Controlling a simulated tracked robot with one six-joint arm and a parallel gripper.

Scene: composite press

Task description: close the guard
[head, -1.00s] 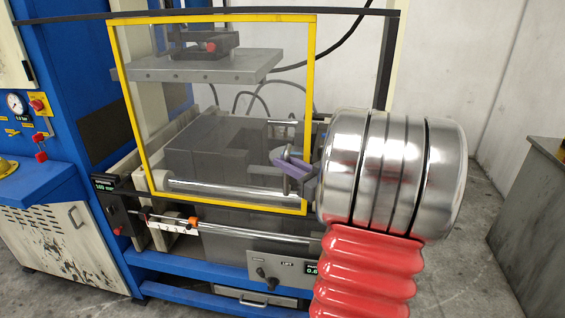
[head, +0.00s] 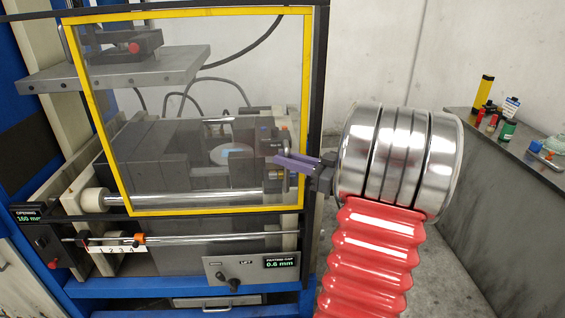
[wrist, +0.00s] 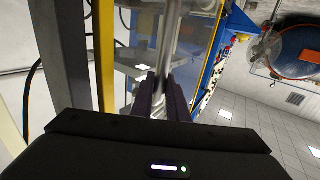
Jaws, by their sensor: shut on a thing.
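The guard (head: 190,15) is a clear panel in a yellow frame, standing upright across the front of the press. Its right upright is close to the dark post at the press's right side, and its left edge stands clear of the left column, leaving a gap there. My gripper (head: 284,164) reaches in from the right, with purple fingers at the guard's right edge. In the wrist view my gripper (wrist: 163,88) is shut on a round metal bar (wrist: 168,45), which looks like the guard's handle. The yellow frame (wrist: 106,65) runs beside it. The exact contact is hidden between the fingers.
Behind the panel are the upper platen (head: 120,72) and dark blocks. A rail (head: 210,238) and a panel reading 0.6 mm (head: 255,268) lie below. A dark bench (head: 500,150) with bottles and small items stands at the right. Floor shows between bench and press.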

